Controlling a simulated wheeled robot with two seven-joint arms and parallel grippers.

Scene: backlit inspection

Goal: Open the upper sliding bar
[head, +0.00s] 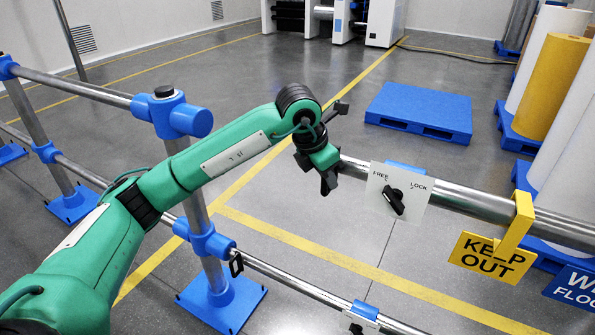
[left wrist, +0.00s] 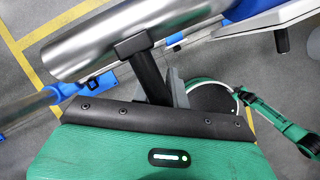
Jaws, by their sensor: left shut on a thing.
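The upper sliding bar (head: 460,198) is a thick silver tube in the head view, running from the middle to the right edge. Its left end is at my left gripper (head: 333,150), apart from the blue-capped post (head: 172,112). The gripper is shut on the bar near that end. In the left wrist view the bar (left wrist: 95,50) crosses the top, with a black finger (left wrist: 152,75) against it; the other finger is mostly hidden. A white FREE/LOCK plate (head: 410,180) with a black knob (head: 393,200) sits on the bar. My right gripper is not in view.
A yellow KEEP OUT sign (head: 493,258) hangs from the bar, with a blue sign (head: 577,288) beside it. A lower bar (head: 290,282) runs below. A blue pallet (head: 420,108) and large rolls (head: 548,75) stand behind. The floor between post and pallet is clear.

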